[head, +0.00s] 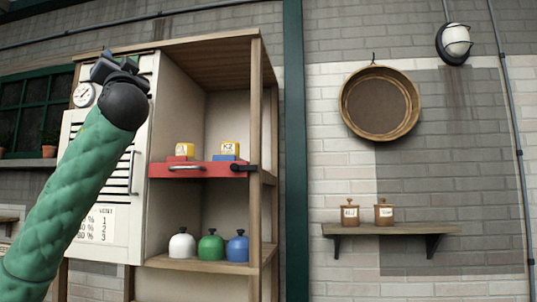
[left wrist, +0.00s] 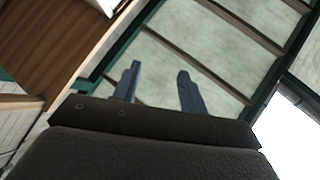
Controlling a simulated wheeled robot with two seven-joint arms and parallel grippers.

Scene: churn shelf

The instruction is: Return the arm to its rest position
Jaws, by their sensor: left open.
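My left arm, in a green quilted sleeve, rises from the lower left in the head view. Its gripper (head: 118,68) is raised in front of the upper left of the wooden cabinet (head: 208,62). In the left wrist view the two blue-grey fingers (left wrist: 160,88) stand apart with nothing between them. That view points up at ceiling panels and beams. The gripper holds nothing. My right gripper is not in either view.
The cabinet has a white louvred door (head: 128,228) and a red shelf (head: 200,170) bearing two yellow-topped blocks. White (head: 182,246), green (head: 211,248) and blue (head: 237,249) domed items stand below. A wall shelf (head: 390,229) holds two jars; a round pan (head: 380,104) hangs above.

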